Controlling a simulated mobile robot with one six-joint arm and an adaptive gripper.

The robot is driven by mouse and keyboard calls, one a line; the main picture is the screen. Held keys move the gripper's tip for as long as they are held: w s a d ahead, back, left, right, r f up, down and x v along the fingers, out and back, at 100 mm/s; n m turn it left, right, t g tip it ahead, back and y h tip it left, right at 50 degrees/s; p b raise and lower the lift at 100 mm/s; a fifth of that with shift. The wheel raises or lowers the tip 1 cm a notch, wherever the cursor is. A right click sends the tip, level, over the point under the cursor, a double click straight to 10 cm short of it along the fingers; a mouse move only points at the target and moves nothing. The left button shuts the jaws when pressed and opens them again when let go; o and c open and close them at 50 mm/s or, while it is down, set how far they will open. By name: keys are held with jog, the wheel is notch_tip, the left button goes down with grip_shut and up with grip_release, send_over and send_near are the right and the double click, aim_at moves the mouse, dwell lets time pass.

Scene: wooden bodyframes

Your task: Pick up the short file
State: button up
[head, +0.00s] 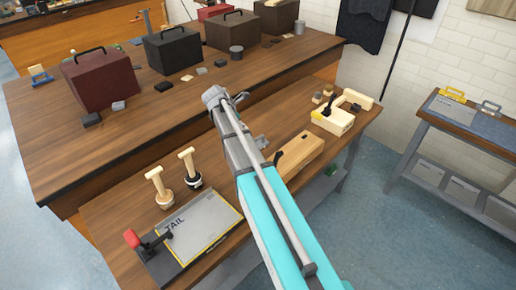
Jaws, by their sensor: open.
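I cannot pick out the short file with certainty in the head view. A small dark, handle-like piece (278,158) shows at the left end of a pale wooden block (300,156) on the near bench, just right of my arm. Another dark upright piece (328,106) stands at a pale wooden frame part (337,119) at the bench's far right end. My arm reaches up across the bench from the bottom and hides part of it. My gripper's fingers cannot be made out.
The near bench (110,215) holds a board marked TAIL (200,226), a red-knobbed tool (131,238) and two wooden-handled tools (158,186) (189,167). Several boxes stand on the bench behind. A side table (425,118) stands at right, with open floor before it.

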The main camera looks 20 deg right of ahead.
jog(key=shift+w+d+n, duration=0.35)
jog(key=shift+w+n, duration=0.15)
jog(key=shift+f, duration=0.15)
jog(key=b, duration=0.6)
send_near(257, 138)
jog(key=x, duration=0.3)
jog(key=shift+f, duration=0.35)
jog(key=shift+b+x, duration=0.7)
jog(key=shift+x, duration=0.4)
jog(key=shift+w+d+r, duration=0.1)
